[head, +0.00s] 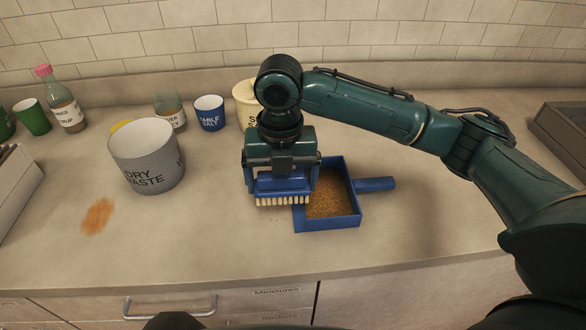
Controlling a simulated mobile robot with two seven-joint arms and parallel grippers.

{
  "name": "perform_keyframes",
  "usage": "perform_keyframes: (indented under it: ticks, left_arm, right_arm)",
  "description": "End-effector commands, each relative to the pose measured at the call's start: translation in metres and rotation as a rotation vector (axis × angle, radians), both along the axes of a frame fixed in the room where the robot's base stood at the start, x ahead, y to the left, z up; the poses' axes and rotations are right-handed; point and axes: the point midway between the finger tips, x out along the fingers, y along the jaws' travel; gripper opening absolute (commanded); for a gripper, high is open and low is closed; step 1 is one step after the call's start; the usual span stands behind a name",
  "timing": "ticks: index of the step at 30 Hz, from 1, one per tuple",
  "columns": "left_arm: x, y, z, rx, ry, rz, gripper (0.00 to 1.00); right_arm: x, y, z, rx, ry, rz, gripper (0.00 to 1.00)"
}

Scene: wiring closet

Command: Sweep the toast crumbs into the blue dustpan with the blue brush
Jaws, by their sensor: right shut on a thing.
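The blue brush (284,190) with pale bristles is held bristles-down at the left edge of the blue dustpan (327,223). My right gripper (282,172) is shut on the brush from above. The dustpan lies on the counter with its handle pointing right. Brown toast crumbs (332,197) cover the visible part of its floor; the brush and gripper hide its left part. I cannot tell whether the bristles touch the pan or the counter. My left gripper is not in view.
A grey dry waste bin (147,156) stands left of the brush. An orange-brown smear (98,216) marks the counter further left. A blue table salt cup (209,113), a syrup bottle (67,104) and a green cup (33,117) stand behind. The front counter is clear.

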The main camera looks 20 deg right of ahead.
Motion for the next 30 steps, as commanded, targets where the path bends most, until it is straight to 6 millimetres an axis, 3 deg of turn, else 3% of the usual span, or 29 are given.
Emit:
perform_keyframes:
  ticks: [5, 13, 17, 19, 30]
  left_arm:
    - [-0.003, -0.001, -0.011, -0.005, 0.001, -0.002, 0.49]
    - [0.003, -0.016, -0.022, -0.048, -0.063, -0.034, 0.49]
    - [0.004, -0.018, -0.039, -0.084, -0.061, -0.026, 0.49]
    - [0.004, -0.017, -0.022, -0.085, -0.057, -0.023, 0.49]
    - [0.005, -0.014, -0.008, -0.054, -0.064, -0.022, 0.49]
  right_arm:
    - [-0.003, 0.003, -0.011, 0.001, -0.002, 0.038, 0.6]
    - [-0.003, 0.003, -0.049, 0.001, -0.001, 0.035, 0.6]
    - [-0.003, 0.003, -0.067, 0.0, -0.003, 0.034, 0.6]
    - [0.008, 0.0, -0.053, 0.002, -0.001, 0.03, 0.6]
    - [0.059, -0.014, -0.053, 0.001, -0.001, 0.029, 0.6]
